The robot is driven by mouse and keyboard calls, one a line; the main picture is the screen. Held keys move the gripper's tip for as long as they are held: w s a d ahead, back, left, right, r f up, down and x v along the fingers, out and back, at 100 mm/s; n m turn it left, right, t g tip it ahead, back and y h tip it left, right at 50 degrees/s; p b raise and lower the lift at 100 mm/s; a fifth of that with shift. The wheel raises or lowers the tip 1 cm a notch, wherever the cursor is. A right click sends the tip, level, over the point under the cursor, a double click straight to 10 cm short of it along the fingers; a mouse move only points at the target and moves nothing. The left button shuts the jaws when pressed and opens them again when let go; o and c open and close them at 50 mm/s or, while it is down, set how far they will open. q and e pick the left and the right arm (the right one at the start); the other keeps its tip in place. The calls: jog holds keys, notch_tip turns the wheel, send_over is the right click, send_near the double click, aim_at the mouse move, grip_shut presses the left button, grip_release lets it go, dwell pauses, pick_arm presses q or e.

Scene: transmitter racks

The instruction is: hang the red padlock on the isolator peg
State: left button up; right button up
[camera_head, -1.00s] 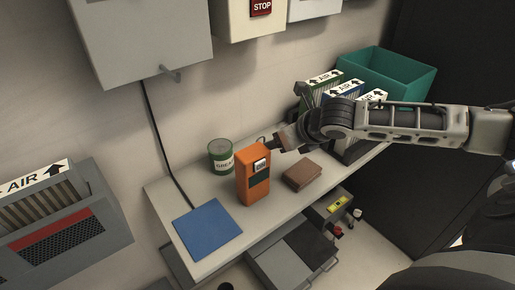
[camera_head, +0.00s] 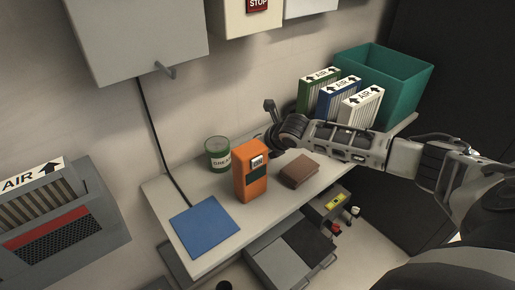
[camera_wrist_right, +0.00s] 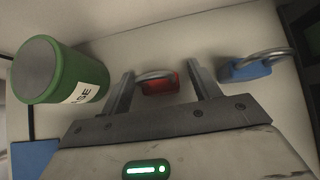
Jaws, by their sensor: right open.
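The red padlock (camera_wrist_right: 160,86) lies on the tabletop in the right wrist view, between the two fingers of my right gripper (camera_wrist_right: 160,72). The fingers are open, with gaps to the padlock on both sides. In the head view my right wrist reaches down behind the orange meter and hides the padlock and the fingertips. A grey peg (camera_head: 166,71) sticks out from the bottom of the grey wall box (camera_head: 135,40), bare, at upper left. My left gripper is out of view.
A blue padlock (camera_wrist_right: 252,67) lies right of the right finger. A green grease can (camera_head: 218,153), an orange meter (camera_head: 251,183), a brown wallet (camera_head: 299,171) and a blue mat (camera_head: 205,226) are on the table. Filters and a teal bin (camera_head: 388,80) stand at right.

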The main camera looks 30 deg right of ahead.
jog(key=c, duration=1.1)
jog(key=shift+r, duration=0.1)
notch_tip(320, 180, up, 10)
